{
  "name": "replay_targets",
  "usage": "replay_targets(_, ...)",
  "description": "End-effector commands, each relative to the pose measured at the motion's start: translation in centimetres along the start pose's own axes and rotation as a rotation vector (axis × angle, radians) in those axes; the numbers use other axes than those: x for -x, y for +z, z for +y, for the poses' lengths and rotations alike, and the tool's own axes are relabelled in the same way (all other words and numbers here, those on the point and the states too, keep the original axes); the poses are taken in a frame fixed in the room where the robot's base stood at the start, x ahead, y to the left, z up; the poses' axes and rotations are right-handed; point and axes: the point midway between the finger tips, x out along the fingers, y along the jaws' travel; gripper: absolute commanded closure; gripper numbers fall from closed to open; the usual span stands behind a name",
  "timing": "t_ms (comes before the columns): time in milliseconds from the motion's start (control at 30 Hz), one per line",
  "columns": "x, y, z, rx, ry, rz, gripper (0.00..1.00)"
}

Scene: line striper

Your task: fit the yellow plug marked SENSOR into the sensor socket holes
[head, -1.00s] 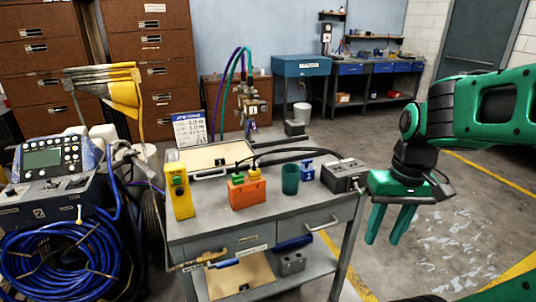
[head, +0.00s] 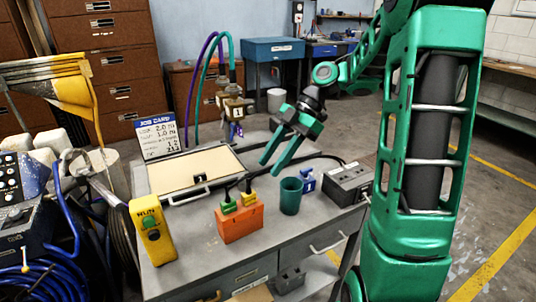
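A small yellow plug (head: 248,197) stands in the orange block (head: 240,222) on the cart top, beside a green plug (head: 228,206). A dark cable runs up from the yellow plug; its marking is too small to read. My gripper (head: 269,169) is over the cart, above and behind the orange block, fingers pointing down and left. Its two green fingers are apart with nothing between them, and it does not touch the plug. A grey box (head: 349,182) sits at the cart's right edge with a cable at it. I cannot make out which holes are the sensor socket.
A green cup (head: 290,196) and a blue piece (head: 308,182) stand right of the orange block. A yellow control box (head: 152,232) stands at left.

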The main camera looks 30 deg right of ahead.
Motion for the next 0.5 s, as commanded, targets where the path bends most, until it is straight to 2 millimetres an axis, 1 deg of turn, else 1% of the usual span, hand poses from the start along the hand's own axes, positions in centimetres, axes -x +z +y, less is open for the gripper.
replay_targets(167, -0.8, 0.1, 0.0, 0.000, 0.000, 0.003, 0.64)
replay_targets(500, -4.0, 0.3, -0.1, -0.007, 0.003, 0.003, 0.64)
